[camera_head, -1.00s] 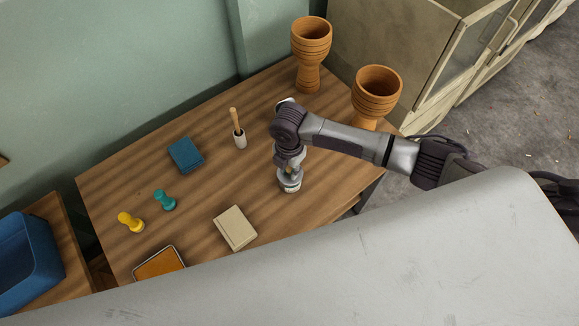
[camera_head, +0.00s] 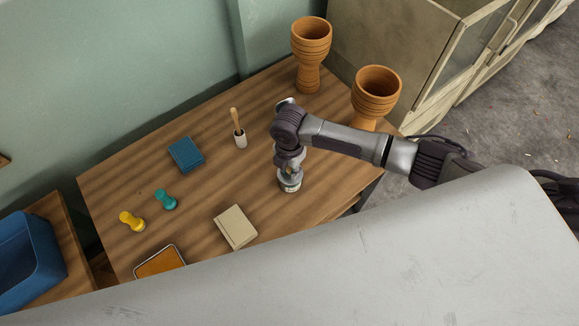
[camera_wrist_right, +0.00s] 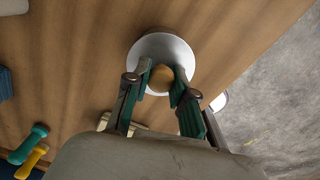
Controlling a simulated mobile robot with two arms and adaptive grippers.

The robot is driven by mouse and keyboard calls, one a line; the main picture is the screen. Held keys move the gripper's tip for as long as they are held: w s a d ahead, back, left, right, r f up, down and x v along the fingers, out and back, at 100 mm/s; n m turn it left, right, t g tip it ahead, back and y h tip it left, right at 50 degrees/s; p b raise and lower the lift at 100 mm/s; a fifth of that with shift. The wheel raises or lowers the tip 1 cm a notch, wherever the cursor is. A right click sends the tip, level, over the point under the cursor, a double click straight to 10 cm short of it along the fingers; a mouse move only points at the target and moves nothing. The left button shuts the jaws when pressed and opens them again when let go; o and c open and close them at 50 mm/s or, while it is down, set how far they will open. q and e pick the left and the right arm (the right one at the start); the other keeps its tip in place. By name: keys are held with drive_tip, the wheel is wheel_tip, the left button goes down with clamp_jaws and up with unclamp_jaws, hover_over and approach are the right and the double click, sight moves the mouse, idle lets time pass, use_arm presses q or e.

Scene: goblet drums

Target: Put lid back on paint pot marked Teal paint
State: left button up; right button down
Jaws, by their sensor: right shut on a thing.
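My right gripper (camera_wrist_right: 160,80) is shut on the tan knob (camera_wrist_right: 161,77) of a round, pale grey lid (camera_wrist_right: 150,50). In the head view the grey lid (camera_head: 288,180) shows below my right gripper (camera_head: 289,169). It is directly over a small pale paint pot (camera_head: 292,188) on the table, near the table's right edge. The lid and wrist cover most of the pot. I cannot tell whether the lid touches the rim, and the pot's marking is too small to read. My left gripper is not in view.
The wooden table (camera_head: 210,185) holds a blue block (camera_head: 186,155), a brush in a white cup (camera_head: 239,138), teal (camera_head: 165,199) and yellow (camera_head: 131,221) dumbbell-shaped things, a beige box (camera_head: 236,227) and an orange tray (camera_head: 160,264). Two goblet drums (camera_head: 311,55) (camera_head: 376,95) stand behind.

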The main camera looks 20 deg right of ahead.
idle(0.7)
idle(0.3)
drive_tip(key=shift+c, duration=2.1)
unclamp_jaws()
drive_tip(key=shift+r+p, duration=3.55)
drive_tip(key=shift+p, duration=0.4)
